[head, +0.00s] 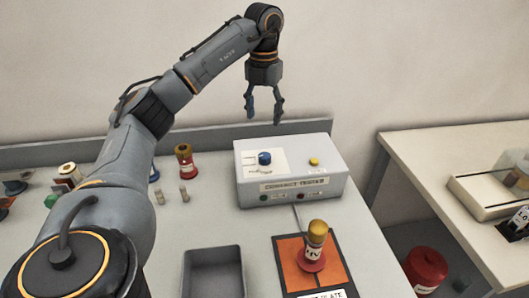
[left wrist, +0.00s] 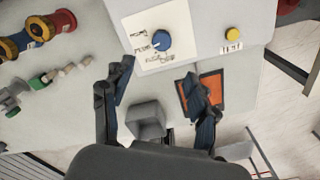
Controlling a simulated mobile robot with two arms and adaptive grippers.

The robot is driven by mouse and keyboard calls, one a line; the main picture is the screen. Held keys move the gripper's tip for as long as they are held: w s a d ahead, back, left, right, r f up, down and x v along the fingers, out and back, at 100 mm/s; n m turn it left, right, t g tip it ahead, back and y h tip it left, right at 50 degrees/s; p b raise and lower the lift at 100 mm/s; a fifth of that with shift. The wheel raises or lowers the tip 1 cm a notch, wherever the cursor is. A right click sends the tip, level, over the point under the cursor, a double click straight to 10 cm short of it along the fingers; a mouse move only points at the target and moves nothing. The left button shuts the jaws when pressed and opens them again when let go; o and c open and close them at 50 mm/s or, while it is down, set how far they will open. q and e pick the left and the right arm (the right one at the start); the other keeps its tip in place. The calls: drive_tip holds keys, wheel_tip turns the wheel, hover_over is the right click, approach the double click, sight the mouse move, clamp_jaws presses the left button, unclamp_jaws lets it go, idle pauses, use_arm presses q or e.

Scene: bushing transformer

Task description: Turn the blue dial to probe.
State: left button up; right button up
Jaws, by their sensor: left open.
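The blue dial (head: 264,158) sits on a white label plate on top of the white tester box (head: 325,190) in the head view. It also shows in the left wrist view (left wrist: 161,41), with small markings around it that are too small to read. My left gripper (head: 264,118) is open and empty, pointing down above the back of the box, apart from the dial. In the left wrist view its two fingers (left wrist: 158,102) are spread, with the dial ahead between and beyond them. My right gripper is not in view.
A yellow button (head: 314,161) is right of the dial. An orange plate (head: 297,277) with a red and gold bushing (head: 315,243) stands in front of the box. A grey tray (head: 214,250) is left of it. Several small parts lie at the left. A second table (head: 410,150) is at the right.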

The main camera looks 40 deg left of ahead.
sight(264, 155)
use_arm(q)
wheel_tip(264, 155, down, 13)
drive_tip(key=shift+d+p, duration=0.1)
drive_tip(key=shift+p, duration=0.55)
drive_tip(key=shift+c, duration=0.3)
drive_tip(key=c, duration=1.1)
